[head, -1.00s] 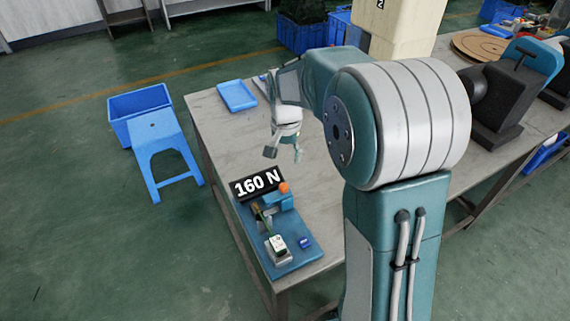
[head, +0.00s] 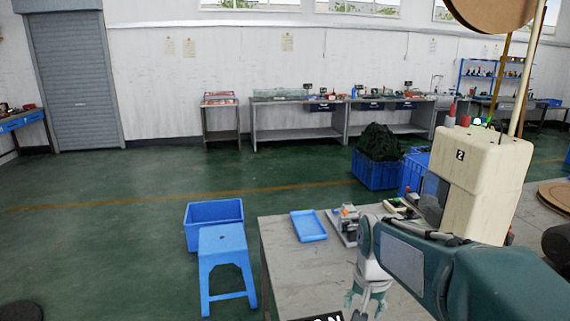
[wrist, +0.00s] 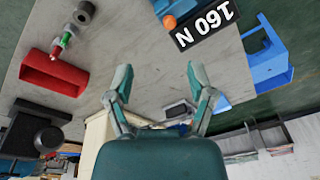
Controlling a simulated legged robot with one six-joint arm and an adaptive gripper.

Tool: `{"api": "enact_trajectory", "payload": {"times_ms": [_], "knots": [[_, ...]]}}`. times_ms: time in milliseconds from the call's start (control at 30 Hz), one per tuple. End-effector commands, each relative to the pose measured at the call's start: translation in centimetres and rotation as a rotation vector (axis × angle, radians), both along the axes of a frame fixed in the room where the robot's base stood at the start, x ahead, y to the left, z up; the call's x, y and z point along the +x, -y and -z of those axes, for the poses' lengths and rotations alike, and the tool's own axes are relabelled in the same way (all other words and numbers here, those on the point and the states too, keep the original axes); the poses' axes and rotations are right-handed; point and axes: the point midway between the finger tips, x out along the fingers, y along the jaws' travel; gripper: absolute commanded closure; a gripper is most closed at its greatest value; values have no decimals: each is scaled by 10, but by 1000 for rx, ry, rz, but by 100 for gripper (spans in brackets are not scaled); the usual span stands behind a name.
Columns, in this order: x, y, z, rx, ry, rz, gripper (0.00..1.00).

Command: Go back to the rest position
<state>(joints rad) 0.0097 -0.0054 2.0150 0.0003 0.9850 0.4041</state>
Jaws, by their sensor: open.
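My gripper (head: 364,303) is over the grey table (head: 290,260) in the head view, fingers pointing down. In the wrist view its two fingers (wrist: 158,80) are spread wide with nothing between them. The black "160 N" sign (wrist: 206,26) is beyond the fingertips at the top right of the wrist view, next to a blue fixture with an orange knob (wrist: 170,22). In the head view only the sign's top edge (head: 325,317) shows at the bottom. My arm comes in from the right.
A blue tray (head: 308,226) lies on the table, with a small device (head: 345,222) beside it. A cream machine (head: 485,180) stands at the right. A blue stool (head: 226,258) and bin (head: 213,212) stand left of the table. A red holder (wrist: 54,72) shows in the wrist view.

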Motion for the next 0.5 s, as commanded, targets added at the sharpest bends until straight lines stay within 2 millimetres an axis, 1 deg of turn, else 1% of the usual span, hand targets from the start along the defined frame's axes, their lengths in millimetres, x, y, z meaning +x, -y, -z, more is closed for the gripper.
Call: {"api": "enact_trajectory", "payload": {"times_ms": [33, 200, 500], "knots": [[-10, 0, -8, -4, 21, -20, 30], [-42, -1, -25, -17, 83, -92, 30], [-98, -3, -44, -53, 190, -216, 30]]}}
